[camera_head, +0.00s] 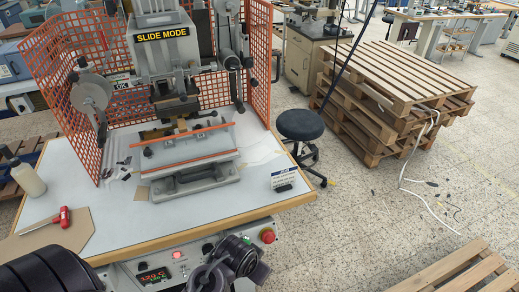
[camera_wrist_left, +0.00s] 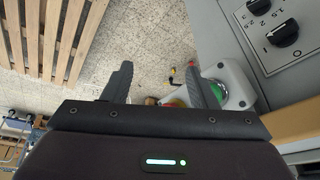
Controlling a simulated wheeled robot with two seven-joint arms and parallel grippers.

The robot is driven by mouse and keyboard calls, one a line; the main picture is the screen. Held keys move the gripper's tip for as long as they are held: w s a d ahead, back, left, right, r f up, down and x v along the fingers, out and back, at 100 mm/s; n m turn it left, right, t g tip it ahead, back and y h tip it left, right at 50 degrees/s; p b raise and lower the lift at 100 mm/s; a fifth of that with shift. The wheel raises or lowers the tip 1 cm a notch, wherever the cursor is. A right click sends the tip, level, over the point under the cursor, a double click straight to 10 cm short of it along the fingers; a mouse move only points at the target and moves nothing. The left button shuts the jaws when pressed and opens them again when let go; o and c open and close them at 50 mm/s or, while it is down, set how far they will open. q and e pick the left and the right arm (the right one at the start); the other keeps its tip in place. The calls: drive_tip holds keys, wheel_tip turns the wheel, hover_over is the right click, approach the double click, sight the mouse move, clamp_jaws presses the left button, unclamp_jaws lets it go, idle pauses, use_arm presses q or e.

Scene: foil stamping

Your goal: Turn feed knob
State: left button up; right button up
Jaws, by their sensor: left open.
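In the left wrist view, a grey panel (camera_wrist_left: 230,25) at the upper right carries two black knobs: an upper one (camera_wrist_left: 257,5), cut off by the frame edge, and a lower one (camera_wrist_left: 284,33). My left gripper (camera_wrist_left: 164,82) is open and empty, left of the panel and apart from both knobs. In the head view, dark parts of my arms cover the bottom edge; no fingertips can be made out there. My right gripper does not show.
A button box with a green button (camera_wrist_left: 212,93) sits just beyond the left fingers. The stamping machine (camera_head: 165,45) stands on the table (camera_head: 110,235), with a red stop button (camera_head: 267,236) at the front.

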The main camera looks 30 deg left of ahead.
use_arm(q)
drive_tip(key=w+a+r+t+p, duration=0.1)
drive_tip(key=w+r+t, duration=0.1)
drive_tip(key=w+r, duration=0.4)
drive_tip(key=n+t+y+p, duration=0.1)
drive_tip(key=n+t+y, duration=0.55)
drive_tip(key=y, duration=0.75)
approach(236, 67)
drive_tip(key=w+r+n+g, duration=0.1)
drive_tip(key=p+x, duration=0.3)
drive_tip(key=x, duration=0.4)
drive_tip(key=shift+a+f, duration=0.15)
drive_tip(key=shift+a, duration=0.3)
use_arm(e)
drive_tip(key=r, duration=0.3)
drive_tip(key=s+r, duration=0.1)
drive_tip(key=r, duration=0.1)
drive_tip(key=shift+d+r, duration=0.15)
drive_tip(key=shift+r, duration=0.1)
use_arm(q)
drive_tip(key=shift+w+f, duration=0.1)
drive_tip(key=c, duration=1)
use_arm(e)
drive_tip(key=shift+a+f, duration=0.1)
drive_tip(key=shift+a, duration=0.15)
